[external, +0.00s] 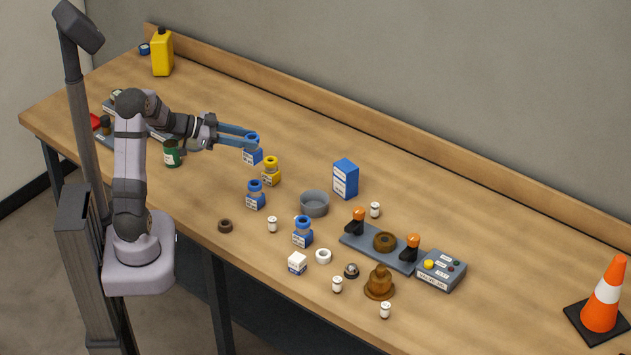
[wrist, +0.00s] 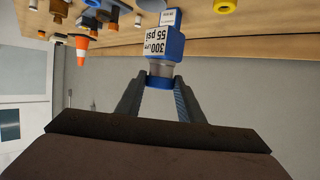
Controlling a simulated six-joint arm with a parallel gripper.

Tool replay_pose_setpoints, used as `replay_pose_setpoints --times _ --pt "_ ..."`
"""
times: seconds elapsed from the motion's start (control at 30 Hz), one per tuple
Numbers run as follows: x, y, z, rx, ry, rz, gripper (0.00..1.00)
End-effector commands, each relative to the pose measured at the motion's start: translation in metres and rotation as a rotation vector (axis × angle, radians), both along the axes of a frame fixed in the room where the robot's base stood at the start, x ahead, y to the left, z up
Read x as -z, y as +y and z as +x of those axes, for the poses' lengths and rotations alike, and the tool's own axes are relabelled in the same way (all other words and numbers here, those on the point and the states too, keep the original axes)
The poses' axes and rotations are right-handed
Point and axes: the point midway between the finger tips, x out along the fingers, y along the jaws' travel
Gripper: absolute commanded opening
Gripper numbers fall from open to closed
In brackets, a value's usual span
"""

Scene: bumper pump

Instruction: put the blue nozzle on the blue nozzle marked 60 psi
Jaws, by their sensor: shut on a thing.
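My gripper (external: 246,140) is shut on a blue nozzle (external: 253,157), gripping it around its blue ring end. In the wrist view the held blue nozzle (wrist: 162,46) sits between the two fingertips (wrist: 160,82), and its white label reads upside down "300 GPM 55 psi". Two other blue nozzles stand on the table, one left of the grey bowl (external: 256,201) and one in front of it (external: 302,238). Their labels are too small to read, so I cannot tell which is marked 60 psi. I cannot tell how high the held nozzle is above the table.
A yellow nozzle (external: 271,178) stands close to the held one. A grey bowl (external: 314,204), a blue box (external: 345,180) and several small white-and-black pieces lie around. A grey valve plate (external: 357,243) and control box (external: 441,270) are to the right.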

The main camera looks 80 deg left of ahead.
Motion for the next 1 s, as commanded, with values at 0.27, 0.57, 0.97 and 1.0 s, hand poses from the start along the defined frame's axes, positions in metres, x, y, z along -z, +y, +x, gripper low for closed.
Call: replay_pose_setpoints --times 0.27,0.57,0.97,1.0 --pt "0.035 0.000 0.000 -0.002 -0.001 -0.002 0.05" --pt "0.046 0.000 0.000 -0.002 -0.001 -0.002 0.05" --pt "0.081 0.001 0.000 -0.002 -0.002 0.000 0.05" --pt "0.081 0.001 0.000 -0.002 -0.002 0.001 0.05"
